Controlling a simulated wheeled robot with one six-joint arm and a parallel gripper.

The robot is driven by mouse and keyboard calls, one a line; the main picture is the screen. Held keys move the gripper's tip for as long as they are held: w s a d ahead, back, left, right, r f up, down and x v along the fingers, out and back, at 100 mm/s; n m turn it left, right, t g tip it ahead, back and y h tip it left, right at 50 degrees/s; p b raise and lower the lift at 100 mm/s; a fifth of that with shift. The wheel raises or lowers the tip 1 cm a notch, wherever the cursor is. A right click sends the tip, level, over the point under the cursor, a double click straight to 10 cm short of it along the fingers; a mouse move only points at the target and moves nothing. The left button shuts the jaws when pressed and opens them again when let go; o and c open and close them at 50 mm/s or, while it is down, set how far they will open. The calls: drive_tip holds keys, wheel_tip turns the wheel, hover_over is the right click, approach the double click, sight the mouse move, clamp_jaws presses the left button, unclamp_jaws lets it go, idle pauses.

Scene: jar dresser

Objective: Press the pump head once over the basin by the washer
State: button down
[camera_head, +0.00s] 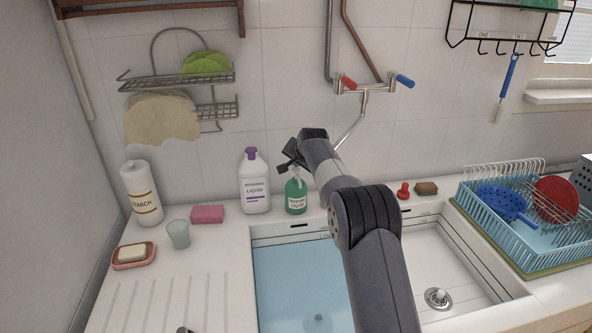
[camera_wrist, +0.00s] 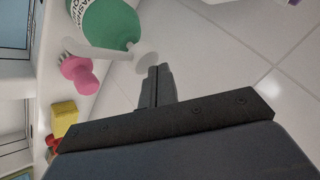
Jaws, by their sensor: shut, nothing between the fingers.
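A green pump bottle (camera_head: 296,197) with a white label stands upright on the ledge behind the water-filled left basin (camera_head: 290,275). It also shows in the wrist view (camera_wrist: 115,22), partly cut off by the top edge. Its white pump head (camera_wrist: 145,62) has a spout reaching sideways. My gripper (camera_head: 287,160) is above the bottle, its fingers shut and empty. In the wrist view the shut fingertips (camera_wrist: 158,72) are close to the pump head's round top; I cannot tell whether they touch. My arm hides part of the basins. I cannot identify a washer.
A white bottle with a purple cap (camera_head: 254,182) stands left of the pump bottle. A pink sponge (camera_head: 207,214), a glass (camera_head: 178,234) and a starch bottle (camera_head: 142,194) are further left. The tap (camera_head: 364,92) is on the wall behind. A dish rack (camera_head: 520,225) stands at right.

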sight(297, 171)
drive_tip(key=shift+f+b, duration=0.6)
drive_tip(key=shift+f, duration=0.5)
idle(0.6)
drive_tip(key=shift+r, duration=0.1)
drive_tip(key=shift+r+p, duration=1.25)
drive_tip(key=shift+r, duration=0.15)
wheel_tip(297, 171, up, 5)
drive_tip(key=p, duration=0.4)
drive_tip(key=shift+r, duration=0.1)
